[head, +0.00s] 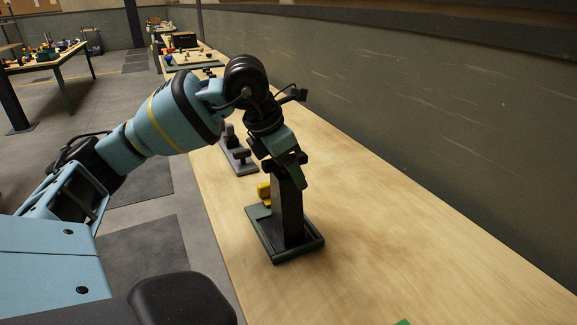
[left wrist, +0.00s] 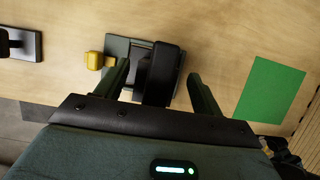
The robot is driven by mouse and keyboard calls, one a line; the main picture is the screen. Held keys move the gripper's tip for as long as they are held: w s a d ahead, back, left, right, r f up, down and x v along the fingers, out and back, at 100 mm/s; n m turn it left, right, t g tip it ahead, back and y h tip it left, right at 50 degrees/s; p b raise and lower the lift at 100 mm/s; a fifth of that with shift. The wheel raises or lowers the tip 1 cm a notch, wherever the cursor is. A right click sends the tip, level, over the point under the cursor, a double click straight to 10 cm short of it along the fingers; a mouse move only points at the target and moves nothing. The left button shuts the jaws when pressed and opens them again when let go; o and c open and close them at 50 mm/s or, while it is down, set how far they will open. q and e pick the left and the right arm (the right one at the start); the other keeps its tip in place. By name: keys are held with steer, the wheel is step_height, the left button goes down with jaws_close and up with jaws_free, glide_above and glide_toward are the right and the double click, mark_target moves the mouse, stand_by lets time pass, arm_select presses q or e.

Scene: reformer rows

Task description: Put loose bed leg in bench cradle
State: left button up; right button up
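A black upright post, which looks like the bed leg (head: 288,212), stands in a dark green rimmed tray, seemingly the bench cradle (head: 273,252), on the wooden bench. A yellow part (head: 264,190) sits at the tray's left side. My left gripper (head: 286,168) points down at the top of the post. In the left wrist view, the open fingers (left wrist: 160,80) are on either side of the black post (left wrist: 163,72), with gaps showing. The tray (left wrist: 117,46) and yellow part (left wrist: 94,60) show beyond them. Whether the post is fully seated is hidden. My right gripper is not in view.
A dark bracket-like fixture (head: 240,160) stands on the bench behind the tray. A flat green patch (left wrist: 270,90) lies to the right in the left wrist view. The bench right of the tray is clear up to the wall (head: 430,130).

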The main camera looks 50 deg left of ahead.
arm_select(q)
steer(key=shift+s+r, duration=0.1)
steer(key=shift+r, duration=0.5)
steer(key=p+v, duration=0.1)
steer(key=v, duration=1)
steer(key=shift+p, duration=0.4)
